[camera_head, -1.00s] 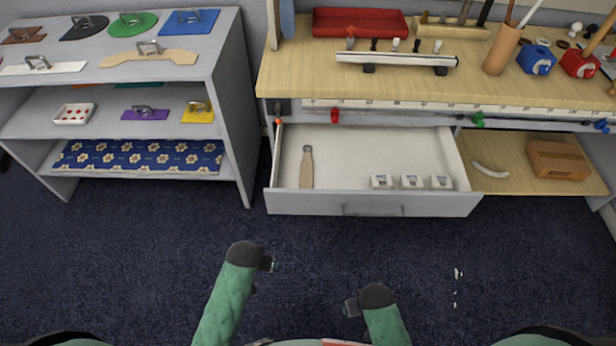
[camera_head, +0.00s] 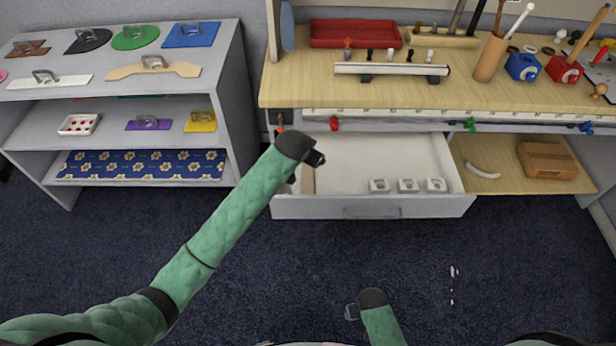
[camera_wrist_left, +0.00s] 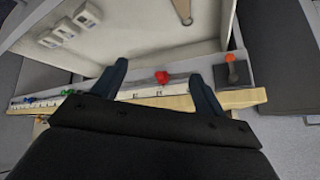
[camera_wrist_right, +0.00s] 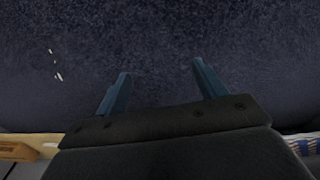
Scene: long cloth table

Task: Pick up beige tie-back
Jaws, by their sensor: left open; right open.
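The beige tie-back (camera_head: 307,181), a flat strip with a dark ring at one end, lies in the left part of the open drawer (camera_head: 365,206). My left arm hides part of it in the head view; its ring end shows at the top of the left wrist view (camera_wrist_left: 184,12). My left gripper (camera_head: 314,158) is open and empty, above the drawer's left side. In the left wrist view its fingers (camera_wrist_left: 158,72) stand apart with nothing between them. My right gripper (camera_head: 352,311) is open and empty over the carpet; its fingers (camera_wrist_right: 161,70) show spread.
Several small white boxes (camera_head: 408,185) sit at the drawer's front right. The worktop (camera_head: 290,90) overhangs the drawer's back, with a red knob (camera_head: 334,124) and other coloured pieces along its edge. A grey shelf unit (camera_head: 235,100) stands left. The drawer's middle is clear.

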